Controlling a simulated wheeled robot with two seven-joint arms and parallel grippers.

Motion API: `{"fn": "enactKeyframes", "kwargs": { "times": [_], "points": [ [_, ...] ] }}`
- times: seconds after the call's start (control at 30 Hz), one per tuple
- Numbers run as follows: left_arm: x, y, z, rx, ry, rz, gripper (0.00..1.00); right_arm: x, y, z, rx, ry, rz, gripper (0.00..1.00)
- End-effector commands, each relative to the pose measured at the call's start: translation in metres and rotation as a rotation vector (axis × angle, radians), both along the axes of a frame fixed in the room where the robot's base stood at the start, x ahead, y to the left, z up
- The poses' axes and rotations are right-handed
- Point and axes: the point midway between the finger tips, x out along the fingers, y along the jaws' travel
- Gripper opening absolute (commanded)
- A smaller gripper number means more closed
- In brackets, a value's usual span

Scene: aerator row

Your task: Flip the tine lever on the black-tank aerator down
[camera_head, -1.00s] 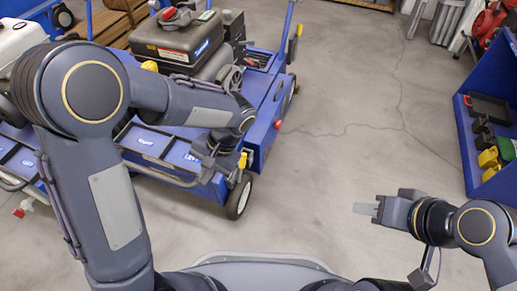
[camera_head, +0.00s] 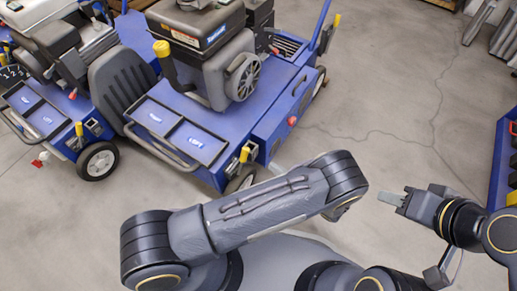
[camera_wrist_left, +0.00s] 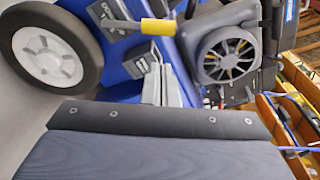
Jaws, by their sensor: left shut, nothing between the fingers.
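The black-tank aerator (camera_head: 215,118) is a blue machine with a black tank (camera_head: 203,22) and a finned engine. A short lever with a yellow grip (camera_head: 245,154) stands up at its near right corner, above the front wheel (camera_head: 241,180). In the left wrist view the yellow grip (camera_wrist_left: 158,26) is on a bent metal arm beside a slotted bracket. My left gripper (camera_wrist_left: 165,84) is shut and empty, its tips a little apart from the grip in the picture. In the head view my left arm mostly hides it. My right gripper (camera_head: 390,198) is away over open floor; its finger gap is unclear.
The white-tank aerator (camera_head: 50,122) stands at left with its own yellow-gripped lever (camera_head: 79,128). A taller yellow-topped lever (camera_head: 163,52) rises beside the black-tank engine. A blue shelf (camera_head: 500,160) stands at right. The floor between is clear.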

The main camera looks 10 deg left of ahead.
Motion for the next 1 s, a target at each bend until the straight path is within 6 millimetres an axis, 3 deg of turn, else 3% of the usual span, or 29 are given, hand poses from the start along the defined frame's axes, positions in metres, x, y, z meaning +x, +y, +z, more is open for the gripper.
{"fn": "enactKeyframes", "kwargs": {
  "times": [0.47, 1.0],
  "points": [
    [0.002, 0.005, -0.003, 0.006, -0.004, -0.005, 0.00, 0.000, 0.000, -0.002, 0.000, 0.000, 0.000, 0.36],
    [0.040, 0.081, -0.009, 0.005, -0.003, -0.003, 0.00, 0.000, 0.000, -0.024, 0.000, 0.000, 0.000, 0.36]
  ]
}}
